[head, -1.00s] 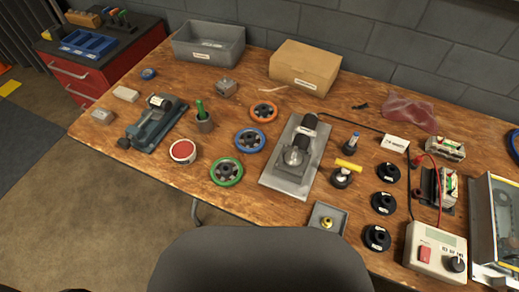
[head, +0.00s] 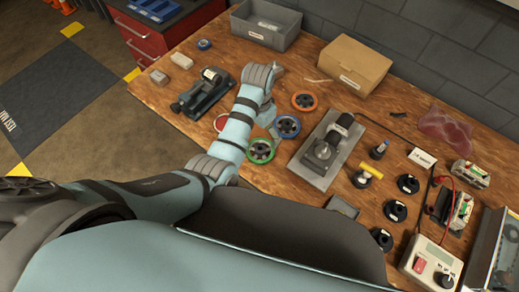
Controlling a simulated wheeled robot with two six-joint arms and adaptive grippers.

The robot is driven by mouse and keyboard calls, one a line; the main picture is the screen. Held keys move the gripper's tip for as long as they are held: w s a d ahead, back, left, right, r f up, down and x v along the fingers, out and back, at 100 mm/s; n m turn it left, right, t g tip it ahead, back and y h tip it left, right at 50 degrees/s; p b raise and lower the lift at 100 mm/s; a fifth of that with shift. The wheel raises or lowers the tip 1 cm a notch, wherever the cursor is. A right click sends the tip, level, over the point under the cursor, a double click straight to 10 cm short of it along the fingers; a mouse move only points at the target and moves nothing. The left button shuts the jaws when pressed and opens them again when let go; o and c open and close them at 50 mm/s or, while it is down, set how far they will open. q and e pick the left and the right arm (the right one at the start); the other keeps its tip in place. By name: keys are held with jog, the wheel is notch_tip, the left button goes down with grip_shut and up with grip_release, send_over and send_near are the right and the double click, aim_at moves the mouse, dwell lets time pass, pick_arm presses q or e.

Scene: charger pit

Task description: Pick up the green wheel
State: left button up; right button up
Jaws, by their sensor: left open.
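The green wheel (head: 262,151) lies flat on the wooden bench, its left edge close to my left forearm in the picture. A blue wheel (head: 287,126) lies just up and right of it, and an orange wheel (head: 304,101) farther back. My left arm reaches in from the left over the bench. My left gripper (head: 268,119) hangs at its end, open and empty, above the bench between the green and blue wheels, partly hidden by the wrist. It appears apart from the green wheel. My right gripper is not in view.
A grey machine on a plate (head: 322,152) stands right of the wheels. A grey bin (head: 266,24) and cardboard box (head: 354,66) stand at the back. A red-topped tin (head: 221,122) is mostly hidden behind my arm.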

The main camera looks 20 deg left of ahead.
aim_at(260, 148)
pick_arm(q)
jog(key=f+b, duration=0.1)
jog(key=f, duration=0.2)
jog(key=f+b, duration=0.1)
jog(key=f, duration=0.3)
jog(key=f+b, duration=0.1)
jog(key=f, duration=0.2)
jog(key=shift+w+d+f, duration=0.2)
jog(key=shift+d+f, duration=0.05)
jog(key=shift+f, duration=0.1)
jog(key=shift+r, duration=0.1)
jog(key=c, duration=1.4)
notch_tip(260, 148, up, 10)
jog(key=p, duration=0.3)
